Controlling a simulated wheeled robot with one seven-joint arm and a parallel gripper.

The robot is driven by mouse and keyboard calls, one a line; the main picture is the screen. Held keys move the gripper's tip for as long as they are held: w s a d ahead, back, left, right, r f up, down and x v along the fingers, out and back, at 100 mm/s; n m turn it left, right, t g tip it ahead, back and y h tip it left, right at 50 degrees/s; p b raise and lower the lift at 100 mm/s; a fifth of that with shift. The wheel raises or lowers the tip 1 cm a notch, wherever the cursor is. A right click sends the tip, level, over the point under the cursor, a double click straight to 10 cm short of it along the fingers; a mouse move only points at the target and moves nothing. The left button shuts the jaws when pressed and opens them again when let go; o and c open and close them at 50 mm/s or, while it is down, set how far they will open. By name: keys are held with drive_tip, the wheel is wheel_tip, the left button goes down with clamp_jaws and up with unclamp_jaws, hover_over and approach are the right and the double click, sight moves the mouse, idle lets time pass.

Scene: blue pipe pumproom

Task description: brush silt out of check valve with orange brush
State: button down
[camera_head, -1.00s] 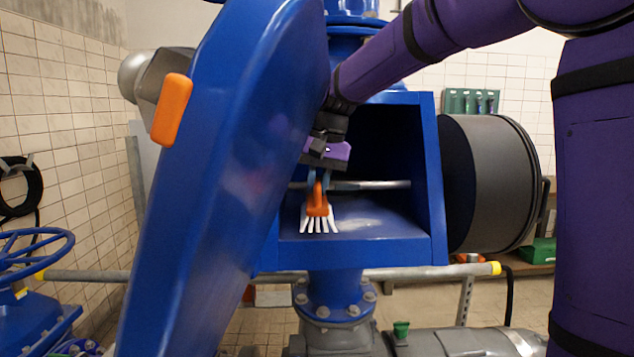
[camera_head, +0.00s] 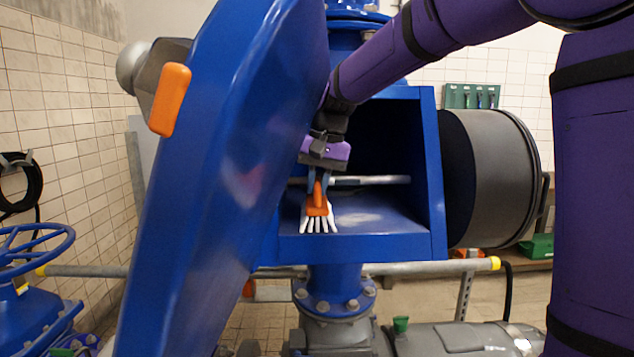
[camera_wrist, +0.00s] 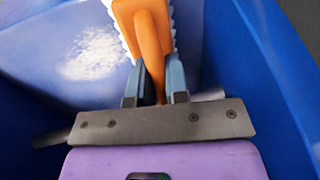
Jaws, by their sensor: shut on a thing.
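The check valve is a blue box-shaped body (camera_head: 355,247) with its front open and a grey rod (camera_head: 370,180) across the inside. A pale silt patch (camera_head: 360,218) lies on its floor; the patch also shows in the wrist view (camera_wrist: 92,53), left of the brush. My gripper (camera_head: 317,185) is shut on the handle of the orange brush (camera_head: 317,205). The brush points down, with its white bristles (camera_head: 318,223) at the left front of the valve floor. I cannot tell whether the bristles touch the floor. In the wrist view the fingers (camera_wrist: 154,85) clasp the orange handle.
A large blue door (camera_head: 215,180) with an orange handle (camera_head: 170,100) stands open at the left, close to my gripper. A grey drum-shaped part (camera_head: 492,180) is at the right. A grey rail (camera_head: 420,270) runs below the valve, and a blue handwheel (camera_head: 38,240) stands at far left.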

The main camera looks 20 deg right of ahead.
drive_tip(key=shift+f, duration=0.5)
drive_tip(key=shift+s+d+r, duration=0.1)
drive_tip(key=shift+s+d, duration=0.2)
drive_tip(key=shift+d, duration=0.6)
drive_tip(key=shift+s+d+r, duration=0.1)
drive_tip(key=shift+s+d, duration=0.15)
drive_tip(key=shift+d, duration=0.6)
drive_tip(key=shift+s+d+f, duration=0.1)
drive_tip(key=shift+s+d, duration=0.1)
drive_tip(key=shift+d, duration=0.4)
drive_tip(key=shift+s+d+f, duration=0.1)
drive_tip(key=shift+s+d, duration=0.1)
drive_tip(key=shift+d, duration=0.35)
drive_tip(key=shift+s+d+f, duration=0.1)
drive_tip(key=shift+s+d, duration=0.1)
drive_tip(key=shift+d, duration=0.4)
drive_tip(key=shift+s+d, duration=0.4)
drive_tip(key=shift+d, duration=0.75)
drive_tip(key=shift+s+d, duration=0.35)
drive_tip(key=shift+d, duration=0.75)
drive_tip(key=shift+s+d, duration=0.4)
drive_tip(key=shift+d, duration=0.75)
drive_tip(key=shift+r, duration=0.15)
